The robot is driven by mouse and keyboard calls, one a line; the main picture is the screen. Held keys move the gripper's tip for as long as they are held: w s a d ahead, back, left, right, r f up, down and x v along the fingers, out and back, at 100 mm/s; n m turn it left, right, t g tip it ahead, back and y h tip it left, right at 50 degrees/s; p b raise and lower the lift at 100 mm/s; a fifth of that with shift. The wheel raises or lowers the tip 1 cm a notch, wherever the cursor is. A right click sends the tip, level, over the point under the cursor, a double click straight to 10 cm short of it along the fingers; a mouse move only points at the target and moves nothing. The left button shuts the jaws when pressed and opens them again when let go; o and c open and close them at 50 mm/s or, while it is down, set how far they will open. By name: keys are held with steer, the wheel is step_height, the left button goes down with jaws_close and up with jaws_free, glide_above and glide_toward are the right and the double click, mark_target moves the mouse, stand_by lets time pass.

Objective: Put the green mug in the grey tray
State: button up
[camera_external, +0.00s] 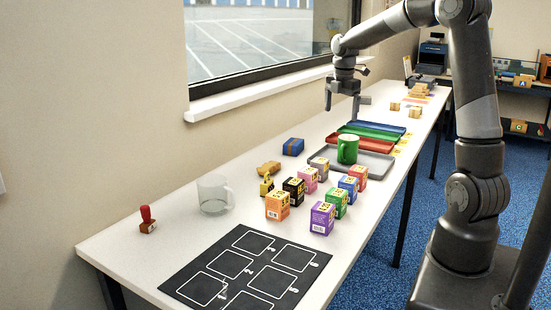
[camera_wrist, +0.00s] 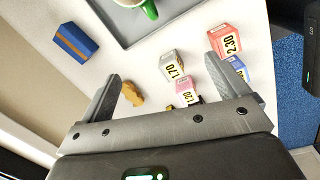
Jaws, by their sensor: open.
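The green mug (camera_external: 347,149) stands upright in the grey tray (camera_external: 378,169), towards the tray's far left part. In the wrist view the mug (camera_wrist: 150,9) is cut off by the top edge, with its green handle and pale inside showing, over the grey tray (camera_wrist: 117,34). My gripper (camera_external: 345,106) is open and empty, above the mug and apart from it. In the wrist view its two fingers (camera_wrist: 162,70) are spread wide with nothing held between them.
Several small numbered boxes (camera_external: 323,218) stand in front of the tray. A blue box (camera_external: 292,147), a glass mug (camera_external: 213,194) and a red-handled stamp (camera_external: 147,219) are to the left. Red (camera_external: 358,139) and blue trays lie behind. A black marked mat (camera_external: 250,268) lies at the front.

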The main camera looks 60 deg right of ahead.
steer(key=s+a+r+m+t, duration=0.1)
steer(key=s+a+r+m, duration=0.25)
steer(key=a, duration=0.45)
steer(key=s+a+r+m+t, duration=0.1)
steer(key=s+a+r+m, duration=0.25)
steer(key=a, duration=0.45)
steer(key=s+a+f+m+t+y, duration=0.1)
steer(key=s+a+f+m+t, duration=0.1)
steer(key=s+a+m, duration=0.5)
steer(key=s+a+t, duration=0.1)
steer(key=s+a, duration=0.2)
steer(key=s, duration=0.4)
steer(key=shift+a+f+m, duration=0.3)
steer(key=shift+a+f, duration=0.05)
steer(key=shift+a, duration=0.05)
